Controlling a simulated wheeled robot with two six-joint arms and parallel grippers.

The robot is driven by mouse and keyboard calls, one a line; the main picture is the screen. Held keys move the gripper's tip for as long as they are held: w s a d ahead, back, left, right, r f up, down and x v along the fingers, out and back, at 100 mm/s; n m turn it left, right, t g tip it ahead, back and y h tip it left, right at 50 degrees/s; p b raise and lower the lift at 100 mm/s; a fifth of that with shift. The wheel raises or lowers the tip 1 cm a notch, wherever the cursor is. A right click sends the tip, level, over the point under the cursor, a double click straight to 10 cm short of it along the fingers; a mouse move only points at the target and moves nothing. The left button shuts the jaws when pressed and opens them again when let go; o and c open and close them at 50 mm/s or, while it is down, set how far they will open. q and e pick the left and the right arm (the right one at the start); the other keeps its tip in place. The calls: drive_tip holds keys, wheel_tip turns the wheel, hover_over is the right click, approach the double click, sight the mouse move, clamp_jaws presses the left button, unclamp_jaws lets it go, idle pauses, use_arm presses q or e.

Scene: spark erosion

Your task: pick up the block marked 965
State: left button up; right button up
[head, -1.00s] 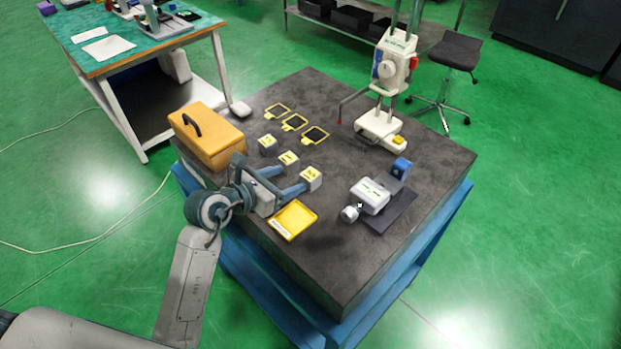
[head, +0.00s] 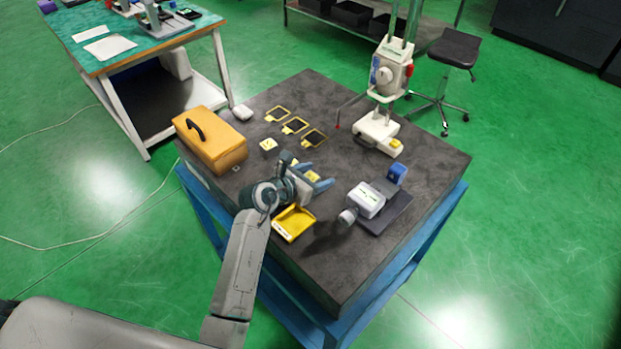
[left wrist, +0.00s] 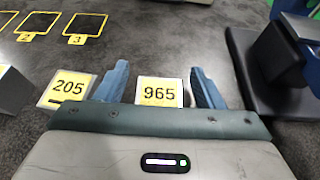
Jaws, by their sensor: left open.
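The block marked 965 (left wrist: 159,92) shows its yellow label upward in the left wrist view, between the two blue fingers of my left gripper (left wrist: 158,72). In the head view my left gripper (head: 319,178) is open over the dark table, and its fingers mostly hide that block (head: 313,175). The fingers stand either side of the block with a gap; I cannot tell how far down they reach. The block marked 205 (left wrist: 68,88) lies just outside the left finger. My right gripper is not in view.
Another block (head: 268,144) stands farther left. A yellow tray (head: 293,225) lies near the front edge, an orange case (head: 217,147) at the left. A white device on a dark plate (head: 386,215) is to the right. Outlined squares (head: 296,125) lie behind, with clear table around them.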

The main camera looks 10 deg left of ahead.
use_arm(q)
drive_tip(key=c, duration=1.2)
